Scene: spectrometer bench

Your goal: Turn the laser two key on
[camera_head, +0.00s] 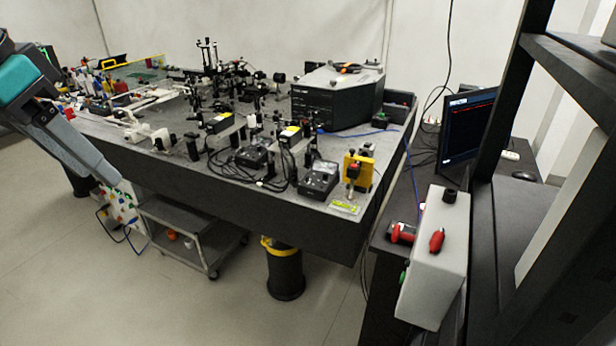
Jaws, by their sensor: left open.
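Two small black laser control boxes sit near the front edge of the dark optical table (230,190). One box (252,157) is left of the other box (320,180). Their keys are too small to make out, and I cannot tell which box belongs to laser two. My left gripper (106,176) is at the left, in front of the table and far from both boxes. It is open, with nothing seen in it. My right gripper is out of view.
Optics posts and cables crowd the table top. A yellow mount (358,172) stands at the front right corner. A white box with a red switch (435,270), a monitor (466,127) and a dark rack frame are at the right. A cart (180,225) is under the table; the floor in front is clear.

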